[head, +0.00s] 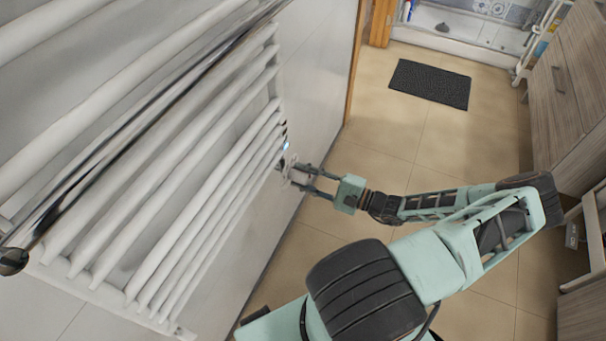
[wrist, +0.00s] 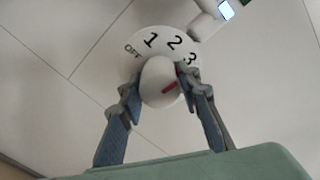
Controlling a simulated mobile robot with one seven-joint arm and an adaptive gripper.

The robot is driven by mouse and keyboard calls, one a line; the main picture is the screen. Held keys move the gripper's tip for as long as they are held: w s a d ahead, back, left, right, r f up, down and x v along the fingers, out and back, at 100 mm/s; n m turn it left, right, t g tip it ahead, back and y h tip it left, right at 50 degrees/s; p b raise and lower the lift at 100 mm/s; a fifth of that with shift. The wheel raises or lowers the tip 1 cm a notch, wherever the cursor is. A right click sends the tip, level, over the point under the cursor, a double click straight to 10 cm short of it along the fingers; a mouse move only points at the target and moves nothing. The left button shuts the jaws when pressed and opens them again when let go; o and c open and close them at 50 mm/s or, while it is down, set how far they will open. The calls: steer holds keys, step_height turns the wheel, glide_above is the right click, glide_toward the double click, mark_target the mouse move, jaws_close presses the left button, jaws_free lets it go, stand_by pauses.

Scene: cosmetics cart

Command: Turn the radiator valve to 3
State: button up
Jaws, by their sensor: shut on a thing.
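The radiator valve has a round white knob (wrist: 159,82) in front of a white dial plate (wrist: 134,66) marked OFF, 1, 2 and 3. A short red mark on the knob slants up and right, toward the side of the 3. I cannot tell exactly where it lines up. In the wrist view my gripper (wrist: 158,84) has one finger on each side of the knob and is shut on it. In the head view my gripper (head: 292,175) reaches the valve at the radiator's lower right edge, where the knob is small and partly hidden by the fingers.
The white radiator (head: 190,160) with its several bars fills the left of the head view. A small bluish lit display (wrist: 225,10) is close to the dial. A dark mat (head: 430,84) lies on the tiled floor. Wooden drawers (head: 575,80) stand on the right.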

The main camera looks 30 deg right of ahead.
steer(key=shift+m, duration=1.3)
steer(key=o, duration=1.1)
steer(key=shift+s+d, duration=0.1)
steer(key=v, duration=1.2)
